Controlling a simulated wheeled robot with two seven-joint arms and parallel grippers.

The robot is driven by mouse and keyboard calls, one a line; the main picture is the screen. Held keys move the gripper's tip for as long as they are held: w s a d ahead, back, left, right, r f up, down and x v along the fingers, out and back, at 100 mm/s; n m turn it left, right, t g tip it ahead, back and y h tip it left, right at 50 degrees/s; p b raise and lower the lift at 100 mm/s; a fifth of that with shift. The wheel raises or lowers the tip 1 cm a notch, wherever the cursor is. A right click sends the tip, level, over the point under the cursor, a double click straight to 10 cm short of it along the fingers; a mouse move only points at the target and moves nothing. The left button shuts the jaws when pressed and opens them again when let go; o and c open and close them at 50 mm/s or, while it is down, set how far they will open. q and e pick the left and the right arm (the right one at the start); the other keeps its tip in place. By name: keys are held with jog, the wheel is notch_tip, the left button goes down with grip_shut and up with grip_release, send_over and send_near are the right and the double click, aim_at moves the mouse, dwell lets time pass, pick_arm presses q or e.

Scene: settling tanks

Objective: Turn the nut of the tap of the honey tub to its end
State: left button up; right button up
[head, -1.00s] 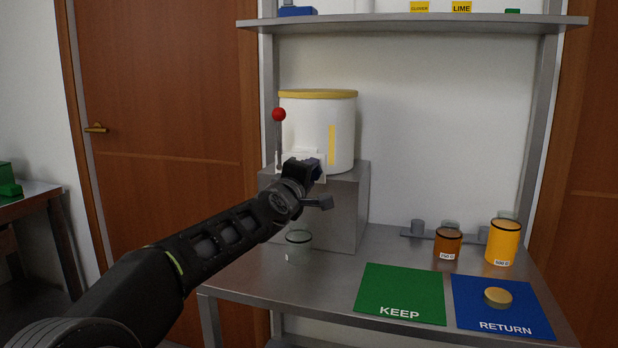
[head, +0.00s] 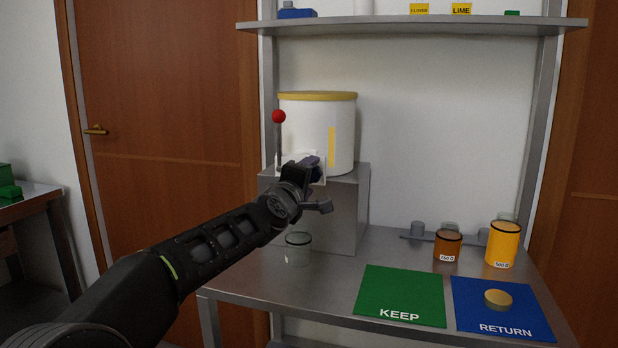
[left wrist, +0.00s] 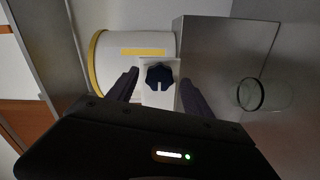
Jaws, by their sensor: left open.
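The honey tub (head: 318,135) is white with a yellow lid and a yellow stripe, standing on a grey metal block. A red ball (head: 279,116) sits on a thin upright rod at its left. In the left wrist view the tub (left wrist: 112,68) lies sideways, and the dark blue lobed nut (left wrist: 159,74) shows against a white plate. My left gripper (head: 312,166) is in front of the tub's lower part and largely covers the tap in the head view. Its fingers are open, one on each side of the nut; contact cannot be told. My right gripper is not in view.
A clear glass jar (head: 298,249) stands below my left gripper by the metal block (head: 349,215). A green KEEP mat (head: 400,290) and a blue RETURN mat (head: 515,318) with a yellowish disc lie at right. Amber (head: 447,246) and orange (head: 502,244) jars stand behind them.

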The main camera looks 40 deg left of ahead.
pick_arm(q)
jog(key=p+v, duration=0.1)
jog(key=v, duration=0.6)
jog(key=shift+s, duration=0.15)
dwell(0.3)
